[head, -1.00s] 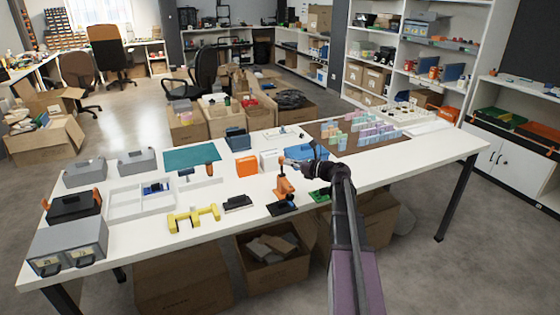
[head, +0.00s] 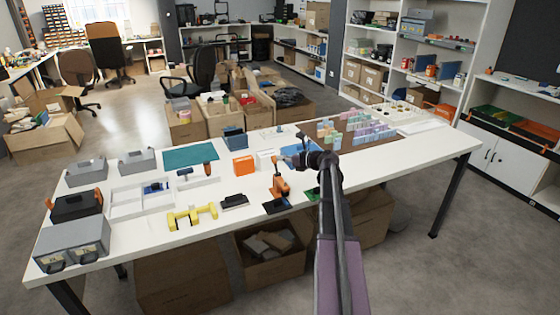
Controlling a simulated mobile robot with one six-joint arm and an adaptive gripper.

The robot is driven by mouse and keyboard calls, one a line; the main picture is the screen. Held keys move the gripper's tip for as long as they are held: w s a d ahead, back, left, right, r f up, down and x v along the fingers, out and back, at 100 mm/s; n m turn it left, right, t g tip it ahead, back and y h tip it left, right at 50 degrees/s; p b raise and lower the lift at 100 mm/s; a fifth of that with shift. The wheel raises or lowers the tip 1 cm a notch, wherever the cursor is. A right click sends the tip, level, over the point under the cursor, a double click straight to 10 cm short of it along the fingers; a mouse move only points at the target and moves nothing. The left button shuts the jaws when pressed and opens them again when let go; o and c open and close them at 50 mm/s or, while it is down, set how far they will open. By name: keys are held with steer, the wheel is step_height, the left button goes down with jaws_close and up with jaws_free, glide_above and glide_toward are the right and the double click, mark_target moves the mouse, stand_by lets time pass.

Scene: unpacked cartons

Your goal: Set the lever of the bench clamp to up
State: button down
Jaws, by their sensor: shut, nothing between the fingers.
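The bench clamp (head: 280,187) is orange on a dark base and stands near the front edge of the white table, right of the middle. A part with an orange knob (head: 274,159) rises from it, apparently the lever; it looks roughly upright, but its exact angle is too small to tell. My gripper (head: 284,160) is dark and shut, with nothing visible in it. It reaches in from the right at about the knob's height, with its tips close beside the knob. I cannot tell whether they touch. My gripper and wrist hide part of the table behind.
A black block (head: 234,201) and a yellow part (head: 192,216) lie left of the clamp. An orange box (head: 243,164) stands behind it, and a green piece (head: 312,194) lies to its right. Pastel blocks (head: 370,132) stand farther right.

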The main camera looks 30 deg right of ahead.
steer(key=shift+w+d, duration=0.15)
steer(key=shift+w, duration=0.1)
stand_by(0.3)
steer(key=w+r+p+v, duration=0.1)
steer(key=p+v, duration=0.4)
steer(key=v, duration=0.8)
steer(key=shift+s+d+r+p, duration=0.35)
steer(key=shift+s+d+r, duration=0.05)
steer(key=shift+r, duration=0.4)
